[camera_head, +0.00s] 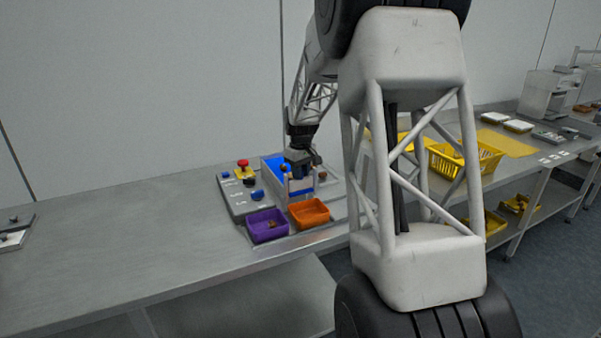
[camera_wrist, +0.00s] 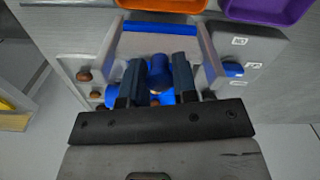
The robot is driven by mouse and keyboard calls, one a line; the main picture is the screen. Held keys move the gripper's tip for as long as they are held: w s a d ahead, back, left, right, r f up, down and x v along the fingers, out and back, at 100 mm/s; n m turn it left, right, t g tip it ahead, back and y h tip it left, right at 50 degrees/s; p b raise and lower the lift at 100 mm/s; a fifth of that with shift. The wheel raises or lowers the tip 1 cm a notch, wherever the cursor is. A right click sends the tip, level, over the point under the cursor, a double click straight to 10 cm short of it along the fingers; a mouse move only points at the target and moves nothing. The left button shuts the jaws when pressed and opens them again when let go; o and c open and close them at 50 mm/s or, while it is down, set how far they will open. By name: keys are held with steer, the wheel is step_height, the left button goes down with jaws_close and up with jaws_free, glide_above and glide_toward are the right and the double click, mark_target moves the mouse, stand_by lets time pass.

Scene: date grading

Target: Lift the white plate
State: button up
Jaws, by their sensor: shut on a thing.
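My gripper (camera_wrist: 159,75) is over a grey device on the bench, its two dark fingers shut on a blue knob (camera_wrist: 158,66). In the head view my gripper (camera_head: 300,170) is small and points down at the device. A pale plate-like panel (camera_wrist: 160,43) with a blue strip along its edge lies just beyond the fingers in the wrist view. I cannot tell whether this panel is the white plate or whether the knob is fixed to it. The fingers and the gripper's body hide part of the device.
An orange bin (camera_head: 309,213) and a purple bin (camera_head: 267,226) stand at the front of the device. A red button (camera_head: 243,163) on a yellow base and blue knobs are to its left. A yellow basket (camera_head: 465,158) stands to the right. The bench's left is mostly clear.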

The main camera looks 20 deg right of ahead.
steer(key=shift+r, duration=2.6)
jaws_close()
steer(key=o, duration=0.8)
jaws_free()
steer(key=shift+c, duration=0.2)
steer(key=shift+o, duration=0.9)
step_height(320, 180, up, 8)
steer(key=shift+f, duration=0.15)
